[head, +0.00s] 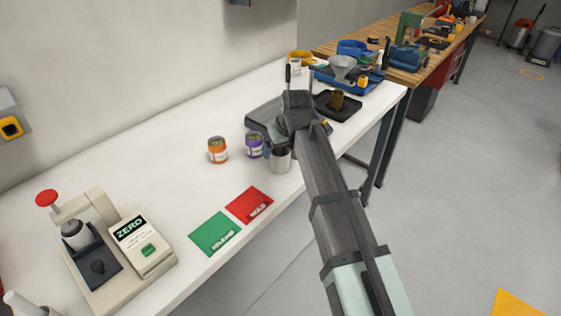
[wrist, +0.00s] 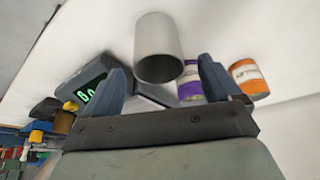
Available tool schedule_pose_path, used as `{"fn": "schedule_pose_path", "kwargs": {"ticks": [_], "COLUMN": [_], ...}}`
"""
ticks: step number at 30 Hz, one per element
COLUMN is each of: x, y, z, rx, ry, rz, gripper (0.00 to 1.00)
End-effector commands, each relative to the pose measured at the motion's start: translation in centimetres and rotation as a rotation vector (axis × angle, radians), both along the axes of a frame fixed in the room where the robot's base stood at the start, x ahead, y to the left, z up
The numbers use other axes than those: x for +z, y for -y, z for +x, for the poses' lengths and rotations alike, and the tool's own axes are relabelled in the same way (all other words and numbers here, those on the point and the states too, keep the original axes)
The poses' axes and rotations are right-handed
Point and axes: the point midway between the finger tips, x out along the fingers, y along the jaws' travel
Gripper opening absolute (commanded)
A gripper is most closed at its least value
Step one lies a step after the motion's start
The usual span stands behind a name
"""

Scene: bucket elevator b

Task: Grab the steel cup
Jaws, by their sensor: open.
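The steel cup (head: 281,161) stands on the white table near its front edge, partly hidden by my gripper in the head view. In the wrist view the steel cup (wrist: 158,45) is at the top middle, just beyond the gap between my fingertips. My gripper (wrist: 164,72) is open, with one blue-grey finger on each side of that gap and nothing held. In the head view my gripper (head: 273,147) is low beside the cup; its fingers are mostly hidden, and I cannot tell whether they touch it.
A purple-labelled can (head: 254,146) and an orange-labelled can (head: 217,150) stand left of the cup. A grey scale (wrist: 90,88) is close by. Red (head: 249,205) and green (head: 215,234) mats lie in front. A black tray (head: 338,104) is behind right. The table's left middle is clear.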

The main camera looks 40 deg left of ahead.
Motion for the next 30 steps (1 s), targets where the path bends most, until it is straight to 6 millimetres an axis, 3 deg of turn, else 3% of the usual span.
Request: {"fn": "schedule_pose_path", "kwargs": {"ticks": [11, 20, 30], "x": [-3.9, -4.3, -4.3], "y": [-1.7, -1.8, -1.8], "z": [0.9, 0.9, 0.9], "rx": [0.000, 0.000, 0.000], "ry": [-0.002, 0.000, 0.000], "rz": [-0.001, 0.001, 0.001], "gripper": [0.90, 0.89, 0.57]}}
